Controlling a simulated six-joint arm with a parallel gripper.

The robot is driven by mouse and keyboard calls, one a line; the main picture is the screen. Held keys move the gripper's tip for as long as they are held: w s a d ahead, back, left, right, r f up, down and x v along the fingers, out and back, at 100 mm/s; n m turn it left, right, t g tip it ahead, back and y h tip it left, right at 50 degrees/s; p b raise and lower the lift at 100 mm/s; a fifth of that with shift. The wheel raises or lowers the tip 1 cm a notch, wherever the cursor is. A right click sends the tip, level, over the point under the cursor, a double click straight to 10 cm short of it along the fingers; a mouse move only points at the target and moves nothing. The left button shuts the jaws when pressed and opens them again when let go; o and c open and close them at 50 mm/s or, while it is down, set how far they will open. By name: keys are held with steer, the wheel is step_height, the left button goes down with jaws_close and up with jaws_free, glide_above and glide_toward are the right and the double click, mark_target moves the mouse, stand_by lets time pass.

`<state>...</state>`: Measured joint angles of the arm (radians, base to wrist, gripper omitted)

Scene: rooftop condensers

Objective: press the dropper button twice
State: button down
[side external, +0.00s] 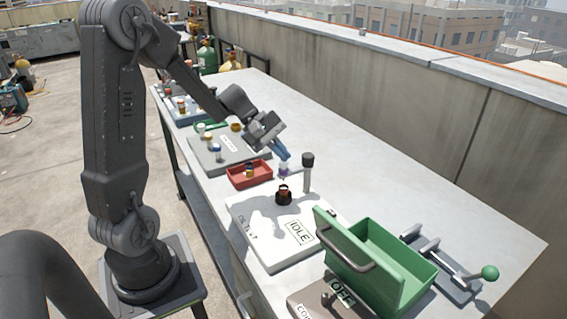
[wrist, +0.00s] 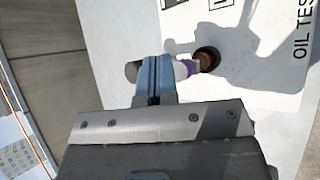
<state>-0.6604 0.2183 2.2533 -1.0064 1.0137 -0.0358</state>
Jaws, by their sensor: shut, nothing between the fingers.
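My gripper (side external: 284,156) is shut and empty, its blue fingers pointing down above the white oil test station (side external: 255,240). A small purple and pale piece, apparently the dropper (side external: 284,171), shows just below the fingertips. In the wrist view the shut fingers (wrist: 158,78) partly hide the dropper (wrist: 182,70); I cannot tell whether they touch its button. A brown vial (side external: 284,190) sits in a dark round holder on the station, also visible in the wrist view (wrist: 207,60). A post with a black head (side external: 307,160) stands close beside the fingers. A sign on the station reads IDLE.
A red tray (side external: 238,184) with a small vial is left of the station. A grey board (side external: 215,164) with several small containers lies behind it. A green open box (side external: 405,278) and a lever with a green knob (side external: 489,272) stand at the front right. A wall runs along the far side.

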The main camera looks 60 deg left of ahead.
mark_target(282, 164)
steer(key=shift+f, duration=0.65)
stand_by(0.6)
steer(key=shift+r, duration=1.1)
steer(key=shift+r, duration=2.5)
stand_by(0.6)
step_height(282, 164, up, 4)
steer(key=shift+f, duration=0.1)
steer(key=shift+f, duration=0.1)
